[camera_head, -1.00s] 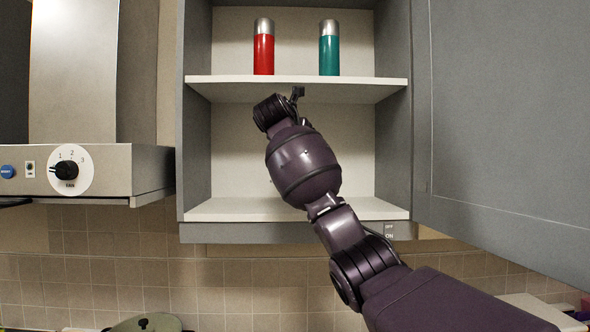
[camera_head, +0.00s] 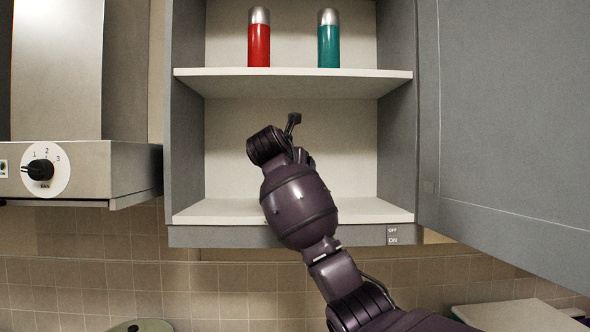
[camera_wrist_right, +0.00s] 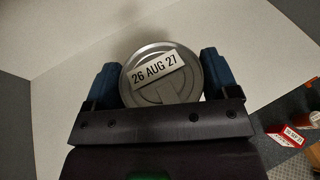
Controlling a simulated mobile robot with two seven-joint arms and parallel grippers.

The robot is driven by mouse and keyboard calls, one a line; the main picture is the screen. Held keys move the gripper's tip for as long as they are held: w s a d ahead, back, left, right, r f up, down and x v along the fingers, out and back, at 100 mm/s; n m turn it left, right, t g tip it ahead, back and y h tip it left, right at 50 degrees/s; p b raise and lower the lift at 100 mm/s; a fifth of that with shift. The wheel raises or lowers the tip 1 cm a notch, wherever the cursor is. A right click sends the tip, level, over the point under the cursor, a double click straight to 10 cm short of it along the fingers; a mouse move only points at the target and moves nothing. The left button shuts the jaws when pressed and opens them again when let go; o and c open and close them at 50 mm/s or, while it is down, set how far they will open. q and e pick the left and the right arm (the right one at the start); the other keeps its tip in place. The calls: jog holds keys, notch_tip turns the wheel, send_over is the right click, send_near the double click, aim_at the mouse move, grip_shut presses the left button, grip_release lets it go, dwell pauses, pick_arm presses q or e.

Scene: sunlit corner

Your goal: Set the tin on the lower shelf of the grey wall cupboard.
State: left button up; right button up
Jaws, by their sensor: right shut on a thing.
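The grey wall cupboard (camera_head: 185,150) is open. Its lower shelf (camera_head: 225,211) is bare where it shows. My right arm reaches up to the lower compartment, below the upper shelf (camera_head: 290,83). In the head view my arm hides the gripper's fingers and the tin. In the right wrist view my right gripper (camera_wrist_right: 160,82) is shut on the tin (camera_wrist_right: 182,83), a round metal tin with the date label "26 AUG 27" facing the camera. Blue finger pads grip its two sides. I cannot tell whether the tin touches the shelf. My left gripper is out of view.
A red flask (camera_head: 259,42) and a green flask (camera_head: 329,42) stand on the upper shelf. The open cupboard door (camera_head: 510,120) is at the right. A cooker hood (camera_head: 90,172) with a fan knob is at the left. A red box (camera_wrist_right: 287,133) shows in the wrist view.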

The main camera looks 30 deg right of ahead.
jog(key=shift+s+a+r, duration=0.15)
jog(key=shift+a, duration=0.05)
jog(key=shift+s, duration=0.1)
jog(key=o, duration=1.5)
jog(key=shift+f, duration=0.2)
jog(key=shift+c, duration=0.2)
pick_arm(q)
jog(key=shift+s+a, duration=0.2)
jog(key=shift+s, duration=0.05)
pick_arm(e)
jog(key=shift+r, duration=0.15)
jog(key=shift+a+r, duration=0.1)
pick_arm(q)
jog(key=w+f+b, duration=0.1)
jog(key=b, duration=0.2)
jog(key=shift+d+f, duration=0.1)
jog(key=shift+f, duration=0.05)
pick_arm(e)
jog(key=v, duration=1.1)
jog(key=shift+s+a, duration=0.15)
jog(key=shift+a, duration=0.1)
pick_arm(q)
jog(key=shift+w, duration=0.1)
